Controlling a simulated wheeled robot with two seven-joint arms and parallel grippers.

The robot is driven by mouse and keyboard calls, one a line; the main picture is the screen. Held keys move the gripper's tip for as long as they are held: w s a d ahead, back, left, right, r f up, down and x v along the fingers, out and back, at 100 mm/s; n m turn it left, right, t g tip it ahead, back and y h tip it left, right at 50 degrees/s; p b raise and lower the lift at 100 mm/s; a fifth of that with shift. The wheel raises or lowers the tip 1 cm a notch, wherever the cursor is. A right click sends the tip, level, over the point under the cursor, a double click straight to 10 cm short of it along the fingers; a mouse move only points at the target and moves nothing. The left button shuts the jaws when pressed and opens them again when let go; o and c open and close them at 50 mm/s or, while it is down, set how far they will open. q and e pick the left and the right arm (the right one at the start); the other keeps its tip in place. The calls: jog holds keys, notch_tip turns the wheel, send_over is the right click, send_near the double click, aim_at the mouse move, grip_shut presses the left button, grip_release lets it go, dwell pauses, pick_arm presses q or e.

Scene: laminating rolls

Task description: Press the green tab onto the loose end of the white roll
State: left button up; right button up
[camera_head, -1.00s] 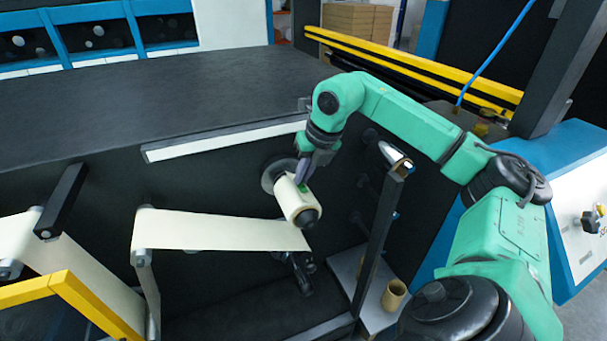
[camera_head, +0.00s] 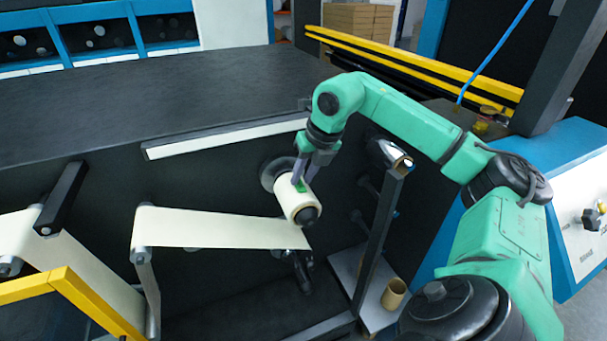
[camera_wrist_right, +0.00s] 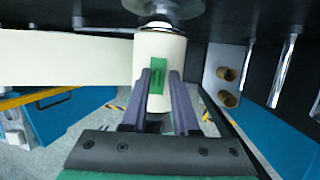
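The white roll (camera_head: 303,207) sits on a spindle on the dark machine front; it also shows in the wrist view (camera_wrist_right: 171,48). The green tab (camera_wrist_right: 157,78) lies against the roll's surface, between my right fingers in the wrist view. In the head view the tab (camera_head: 300,187) is a small green patch just below the fingertips. My right gripper (camera_head: 303,178) is at the roll with its two fingers apart, one on each side of the tab. Its fingertips (camera_wrist_right: 161,73) overlap the roll in the wrist view; contact is unclear. My left gripper is not in view.
A white web strip (camera_head: 220,230) runs from a guide roller at left to a pointed end below the roll. A dark upright post (camera_head: 377,240) stands right of the roll. A cardboard core (camera_head: 394,293) stands on the shelf below. A dark tabletop (camera_head: 150,95) lies behind.

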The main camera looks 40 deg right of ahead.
jog(key=shift+r, duration=0.2)
jog(key=p+v, duration=0.2)
jog(key=v, duration=1.2)
jog(key=shift+d, duration=0.15)
